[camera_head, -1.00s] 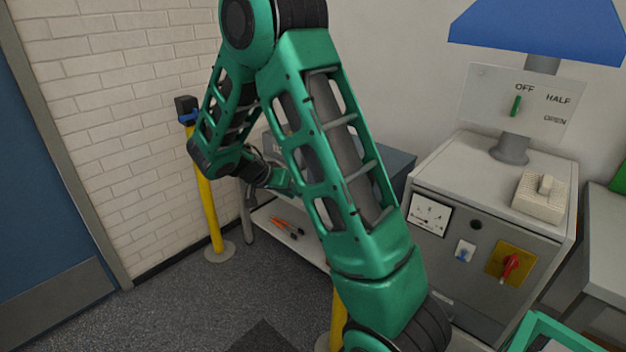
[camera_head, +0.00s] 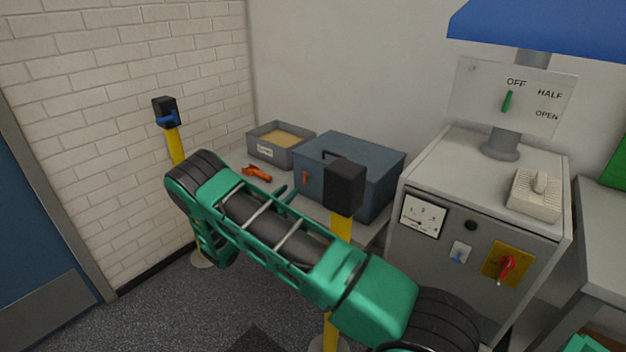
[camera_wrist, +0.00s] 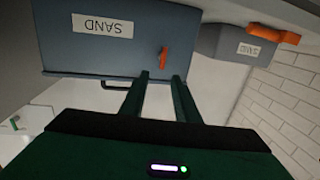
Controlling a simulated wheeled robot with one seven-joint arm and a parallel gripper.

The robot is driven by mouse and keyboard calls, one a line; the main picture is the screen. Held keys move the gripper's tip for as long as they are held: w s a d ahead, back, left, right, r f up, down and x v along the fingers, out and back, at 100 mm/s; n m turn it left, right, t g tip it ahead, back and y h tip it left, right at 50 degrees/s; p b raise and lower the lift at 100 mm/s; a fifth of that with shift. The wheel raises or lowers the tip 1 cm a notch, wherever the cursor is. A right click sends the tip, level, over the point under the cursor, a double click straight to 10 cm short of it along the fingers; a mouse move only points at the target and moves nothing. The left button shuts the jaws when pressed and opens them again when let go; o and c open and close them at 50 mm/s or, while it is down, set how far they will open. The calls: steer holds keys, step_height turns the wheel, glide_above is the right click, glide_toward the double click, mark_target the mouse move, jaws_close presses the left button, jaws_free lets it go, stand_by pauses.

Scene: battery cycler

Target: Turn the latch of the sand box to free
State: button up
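The sand box (camera_head: 345,170) is a blue-grey lidded box on the low shelf at the back. In the wrist view it appears upside down, with its SAND label (camera_wrist: 103,25). Its latch (camera_wrist: 163,57) is a small orange-red lever on the front face, standing nearly upright; it also shows in the head view (camera_head: 305,178). My gripper (camera_wrist: 160,78) is open and empty in the wrist view. Its two fingers point at the box front, with the latch just beyond and between the tips. Contact is not visible. In the head view my arm mostly hides the gripper.
A yellow post with a black head (camera_head: 344,187) stands in front of the box; another post (camera_head: 167,112) stands left. An open sand tray (camera_head: 281,146) and an orange tool (camera_head: 257,173) lie left of the box. A grey cabinet (camera_head: 440,245) stands right.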

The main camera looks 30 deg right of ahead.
mark_target(306, 176)
steer(key=x, duration=1.1)
steer(key=shift+w+t, duration=0.3)
steer(key=shift+w, duration=0.1)
steer(key=shift+a+f, duration=0.1)
jaws_close()
